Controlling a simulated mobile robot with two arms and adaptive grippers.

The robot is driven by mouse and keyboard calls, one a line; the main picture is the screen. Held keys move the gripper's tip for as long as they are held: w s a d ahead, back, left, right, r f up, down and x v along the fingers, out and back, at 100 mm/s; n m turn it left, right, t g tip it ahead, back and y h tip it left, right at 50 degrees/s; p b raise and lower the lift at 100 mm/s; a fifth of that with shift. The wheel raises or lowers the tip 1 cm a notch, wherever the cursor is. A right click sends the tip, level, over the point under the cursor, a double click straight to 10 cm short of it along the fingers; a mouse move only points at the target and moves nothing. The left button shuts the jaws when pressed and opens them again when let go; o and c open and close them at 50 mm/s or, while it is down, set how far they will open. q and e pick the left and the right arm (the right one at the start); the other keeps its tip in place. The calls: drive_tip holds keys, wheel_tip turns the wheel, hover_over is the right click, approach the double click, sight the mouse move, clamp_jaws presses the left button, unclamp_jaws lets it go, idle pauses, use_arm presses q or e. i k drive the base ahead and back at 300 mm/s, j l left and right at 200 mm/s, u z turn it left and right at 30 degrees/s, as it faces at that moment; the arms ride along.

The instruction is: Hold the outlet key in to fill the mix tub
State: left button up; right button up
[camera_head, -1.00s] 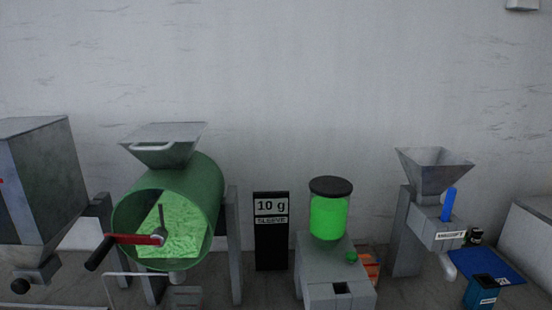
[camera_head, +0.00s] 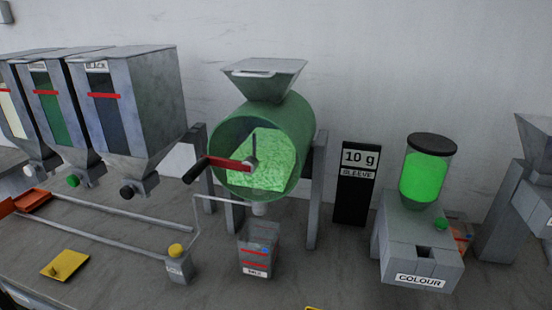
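A yellow round button (camera_head: 176,250) tops a small grey labelled post; a thin bent rod (camera_head: 196,222) runs from near it to the drum outlet, and it looks like the outlet key. The mix tub (camera_head: 258,262), a grey open container with red lines and a white label, stands under the outlet spout (camera_head: 259,208) of the green mixing drum (camera_head: 300,130). Bright green material (camera_head: 262,160) shows inside the drum behind a red crank with a black handle. I cannot see into the tub well enough to tell what it holds. Neither gripper shows.
Grey hoppers (camera_head: 150,100) with coloured knobs stand at the left above two rails. A yellow plate (camera_head: 65,265) lies at the front left. A black "10 g" sign (camera_head: 356,185) and the colour doser (camera_head: 420,250) stand right of the drum. Bench between plate and tub is partly clear.

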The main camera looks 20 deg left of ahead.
sight(175, 251)
drive_tip(key=u, duration=1.3)
